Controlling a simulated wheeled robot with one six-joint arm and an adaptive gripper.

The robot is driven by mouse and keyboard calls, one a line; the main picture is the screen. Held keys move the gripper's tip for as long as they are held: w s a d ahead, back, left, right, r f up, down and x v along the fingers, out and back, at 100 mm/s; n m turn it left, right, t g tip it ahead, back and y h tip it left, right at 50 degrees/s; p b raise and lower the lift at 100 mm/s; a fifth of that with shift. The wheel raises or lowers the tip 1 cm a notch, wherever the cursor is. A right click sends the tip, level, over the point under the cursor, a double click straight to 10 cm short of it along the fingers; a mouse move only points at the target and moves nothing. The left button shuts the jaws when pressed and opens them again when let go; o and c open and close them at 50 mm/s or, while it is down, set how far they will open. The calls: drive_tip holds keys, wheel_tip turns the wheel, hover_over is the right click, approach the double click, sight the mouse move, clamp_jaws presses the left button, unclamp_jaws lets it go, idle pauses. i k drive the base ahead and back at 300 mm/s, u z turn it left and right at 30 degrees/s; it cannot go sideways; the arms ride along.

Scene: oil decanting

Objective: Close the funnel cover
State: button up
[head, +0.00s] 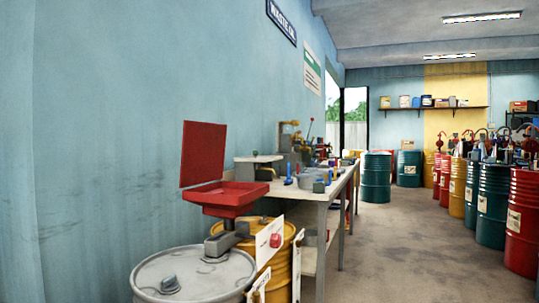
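The red funnel (226,197) is a shallow square tray on a dark grey neck above the drums at the lower left. Its red square cover (203,153) stands open, nearly upright, along the left and back side of the funnel. My gripper is not in view, so its place relative to the cover cannot be seen.
A grey-topped drum (190,268) stands in front, and a yellow drum (268,232) with hanging signs is behind it. A cluttered workbench (332,190) is to the right along the blue wall. The floor (400,240) is clear before several coloured drums on the right.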

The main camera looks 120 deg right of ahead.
sight(204, 143)
drive_tip(key=z, duration=1.9)
drive_tip(key=i, duration=1.7)
drive_tip(key=z, duration=2.65)
drive_tip(key=k, duration=0.5)
drive_tip(key=z, duration=0.05)
drive_tip(key=i, duration=0.35)
drive_tip(key=u, duration=0.05)
